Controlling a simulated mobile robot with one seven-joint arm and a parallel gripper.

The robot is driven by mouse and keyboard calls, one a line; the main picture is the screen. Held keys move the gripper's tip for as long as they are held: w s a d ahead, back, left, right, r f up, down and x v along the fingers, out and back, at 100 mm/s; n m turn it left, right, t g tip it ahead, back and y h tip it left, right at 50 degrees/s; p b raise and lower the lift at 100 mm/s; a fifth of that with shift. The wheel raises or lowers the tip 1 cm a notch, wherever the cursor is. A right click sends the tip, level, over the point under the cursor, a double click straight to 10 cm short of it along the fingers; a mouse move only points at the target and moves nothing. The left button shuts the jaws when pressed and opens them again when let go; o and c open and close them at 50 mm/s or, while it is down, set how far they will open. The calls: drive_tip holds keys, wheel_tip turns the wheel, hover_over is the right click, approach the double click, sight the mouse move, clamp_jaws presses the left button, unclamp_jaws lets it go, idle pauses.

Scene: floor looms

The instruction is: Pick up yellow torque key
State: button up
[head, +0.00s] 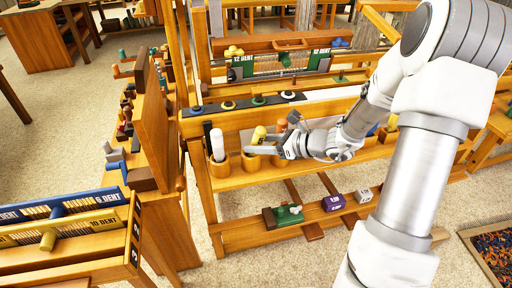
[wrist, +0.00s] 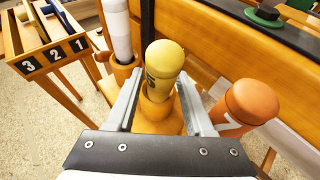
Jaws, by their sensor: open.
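The yellow torque key (wrist: 163,62) stands upright in a round wooden cup (wrist: 158,118) between the fingers of my gripper (wrist: 158,100). The fingers are apart, one on each side of it, with a gap visible to the right finger. In the head view the yellow key (head: 259,135) rises from its cup on the loom's shelf. My gripper (head: 262,149) reaches it from the right and hides part of the cup.
A white key (head: 217,144) stands in a cup to the left, and an orange key (wrist: 250,103) stands close to my right finger. A dark rail (head: 245,103) with coloured knobs runs behind. A rack numbered 1 to 3 (wrist: 55,50) stands at the left. Carpet is open at the lower left.

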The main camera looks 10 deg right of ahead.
drive_tip(key=b+x, duration=0.1)
drive_tip(key=x, duration=0.2)
drive_tip(key=shift+w+a, duration=0.25)
drive_tip(key=shift+w, duration=0.05)
clamp_jaws()
